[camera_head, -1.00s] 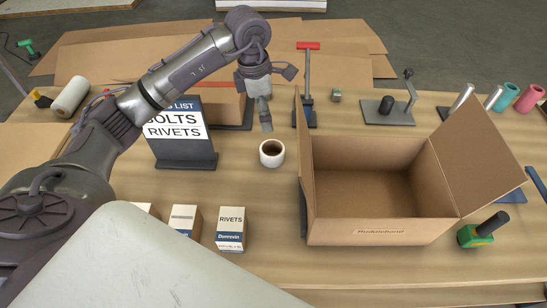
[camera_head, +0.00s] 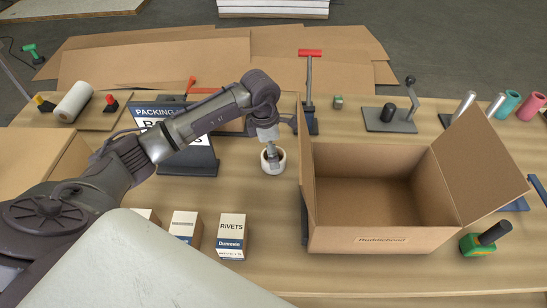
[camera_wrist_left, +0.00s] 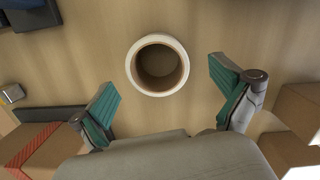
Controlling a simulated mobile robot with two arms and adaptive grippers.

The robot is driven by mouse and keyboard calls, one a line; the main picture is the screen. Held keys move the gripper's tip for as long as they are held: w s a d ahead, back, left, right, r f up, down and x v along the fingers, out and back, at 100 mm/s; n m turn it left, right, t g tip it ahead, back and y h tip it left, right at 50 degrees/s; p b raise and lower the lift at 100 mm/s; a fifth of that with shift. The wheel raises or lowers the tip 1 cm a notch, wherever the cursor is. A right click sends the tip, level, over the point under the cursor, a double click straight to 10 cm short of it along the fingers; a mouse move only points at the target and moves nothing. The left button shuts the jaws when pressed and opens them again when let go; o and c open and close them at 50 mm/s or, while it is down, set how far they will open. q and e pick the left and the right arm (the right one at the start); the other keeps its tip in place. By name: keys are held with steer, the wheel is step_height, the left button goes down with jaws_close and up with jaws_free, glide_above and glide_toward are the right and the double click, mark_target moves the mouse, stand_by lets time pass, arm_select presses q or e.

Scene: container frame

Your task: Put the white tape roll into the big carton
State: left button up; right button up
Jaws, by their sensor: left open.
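The white tape roll (camera_head: 273,168) lies flat on the wooden table, left of the big carton; its brown core hole faces up. My left gripper (camera_head: 270,150) is over the roll in the head view, pointing down, and hides part of it. In the left wrist view the roll (camera_wrist_left: 157,64) shows whole, ahead of the two teal finger pads of my open left gripper (camera_wrist_left: 165,105), with nothing between them. The big carton (camera_head: 384,240) stands open and looks empty, with its side flaps raised. My right gripper is not in view.
Small cartons, one a rivets box (camera_head: 231,237), stand at the front. A packing list sign (camera_head: 187,160) is left of the roll. A red-topped tool (camera_head: 309,85) stands behind the carton. A green-based tape dispenser (camera_head: 480,241) is at the carton's front right.

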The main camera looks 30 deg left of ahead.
arm_select(q)
steer(key=shift+w+d+f+p, duration=0.15)
steer(key=shift+f+p, duration=0.1)
steer(key=shift+f, duration=0.7)
steer(key=shift+w+d+f+p, duration=0.1)
steer(key=shift+w+f+p, duration=0.1)
steer(key=shift+f, duration=0.75)
steer(key=shift+a, duration=0.1)
steer(key=c, duration=1.3)
steer(key=shift+r, duration=0.1)
